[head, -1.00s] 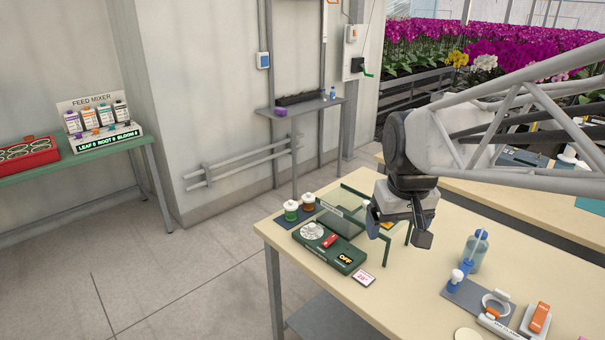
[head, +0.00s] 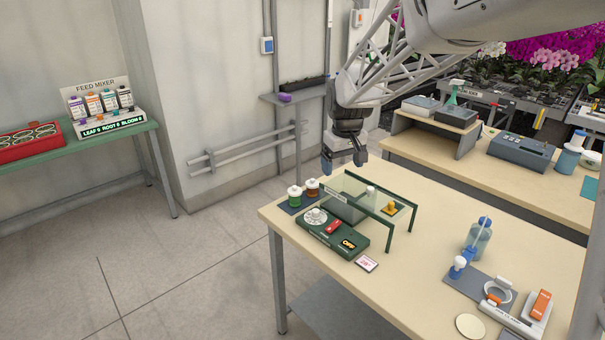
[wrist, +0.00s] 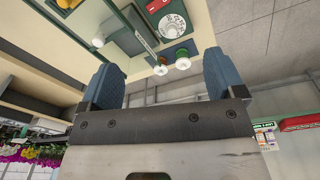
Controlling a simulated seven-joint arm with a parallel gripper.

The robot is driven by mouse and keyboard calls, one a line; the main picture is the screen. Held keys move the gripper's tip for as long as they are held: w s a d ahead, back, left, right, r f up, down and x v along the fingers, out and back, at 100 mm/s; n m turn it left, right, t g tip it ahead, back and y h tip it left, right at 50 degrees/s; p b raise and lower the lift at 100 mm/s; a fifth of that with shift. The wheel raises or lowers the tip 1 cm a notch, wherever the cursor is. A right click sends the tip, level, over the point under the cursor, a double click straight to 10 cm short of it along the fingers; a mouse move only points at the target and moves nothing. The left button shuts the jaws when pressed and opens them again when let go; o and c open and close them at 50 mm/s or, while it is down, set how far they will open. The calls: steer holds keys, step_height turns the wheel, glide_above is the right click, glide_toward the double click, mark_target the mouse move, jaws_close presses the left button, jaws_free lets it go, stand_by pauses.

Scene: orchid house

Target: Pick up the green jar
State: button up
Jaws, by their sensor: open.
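The green jar (head: 294,198), with a white lid, stands upright on a dark mat (head: 288,209) at the table's back left corner. A brown jar (head: 312,187) with a white lid stands just right of it. My gripper (head: 345,168) is open and empty, up and to the right of both jars in the head view, fingers pointing down. In the wrist view the green jar (wrist: 182,54) and the brown jar (wrist: 160,61) both show between the blue fingers (wrist: 160,58), apart from them.
A green-framed glass stand (head: 375,193) is right of the jars. A dark green control box (head: 332,234) with a dial lies in front of them. A blue bottle (head: 478,243) and a grey mat with tools are farther right. The table's front middle is clear.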

steer(key=w+a+f+n, duration=0.2)
steer(key=w+a+f, duration=0.45)
steer(key=w, duration=0.55)
steer(key=n+g, duration=0.1)
steer(key=n, duration=0.1)
glide_toward(295, 190)
steer(key=f, duration=0.5)
steer(key=shift+w+a, duration=0.1)
steer(key=shift+w, duration=0.25)
steer(key=shift+f, duration=0.1)
steer(key=shift+f, duration=1.25)
steer(key=shift+w+f, duration=0.1)
steer(key=shift+f, duration=2.45)
steer(key=shift+c, duration=0.3)
